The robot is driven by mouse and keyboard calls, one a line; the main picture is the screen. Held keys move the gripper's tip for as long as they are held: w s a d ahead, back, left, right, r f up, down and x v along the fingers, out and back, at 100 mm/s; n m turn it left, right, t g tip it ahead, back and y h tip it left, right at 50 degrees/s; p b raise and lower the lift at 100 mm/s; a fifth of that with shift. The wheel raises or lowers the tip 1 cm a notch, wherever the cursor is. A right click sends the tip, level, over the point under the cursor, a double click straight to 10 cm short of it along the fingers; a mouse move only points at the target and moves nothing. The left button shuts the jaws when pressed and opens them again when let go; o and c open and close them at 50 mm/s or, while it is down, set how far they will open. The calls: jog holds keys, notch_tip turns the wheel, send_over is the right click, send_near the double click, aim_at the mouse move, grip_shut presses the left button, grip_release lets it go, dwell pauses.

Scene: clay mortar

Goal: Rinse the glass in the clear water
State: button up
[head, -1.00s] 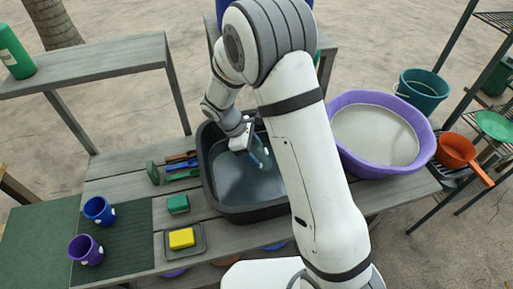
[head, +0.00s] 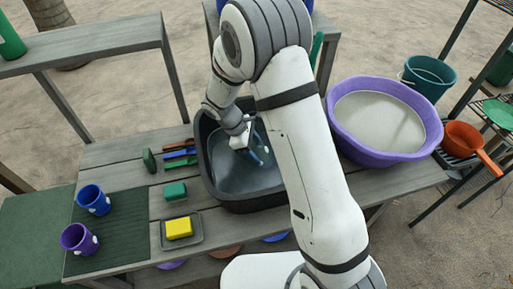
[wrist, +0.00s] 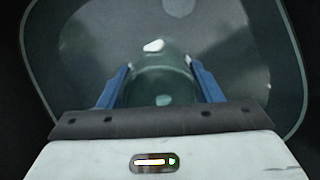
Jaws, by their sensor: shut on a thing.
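My gripper (head: 256,153) is down inside the dark basin (head: 214,187), which holds a layer of clear-looking water (head: 232,178). In the wrist view its blue fingers (wrist: 160,72) are closed on both sides of a see-through greenish glass (wrist: 163,88) with pale spots near its far end. The glass is over or in the water; I cannot tell how deep. In the head view the glass is mostly hidden by the gripper and arm. A purple tub (head: 345,143) of cloudy grey water stands right of the basin.
Left of the basin lie several brushes (head: 180,153), a green block (head: 175,191) and a yellow sponge (head: 179,228) on a tray. Blue (head: 94,199) and purple (head: 76,238) cups stand on a dark green mat (head: 128,225). An orange pan (head: 463,142) sits at right.

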jog(key=shift+f, duration=0.2)
jog(key=shift+f+b, duration=0.3)
jog(key=shift+f, duration=0.05)
jog(key=shift+r, duration=0.2)
jog(key=shift+s+a, duration=0.1)
jog(key=shift+a, duration=0.55)
jog(key=shift+w+d, duration=0.25)
jog(key=shift+d, duration=1.05)
jog(key=shift+s+a+p, duration=0.25)
jog(key=shift+a+p, duration=0.1)
jog(key=shift+a, duration=0.95)
jog(key=shift+w+d, duration=0.1)
jog(key=shift+d, duration=0.55)
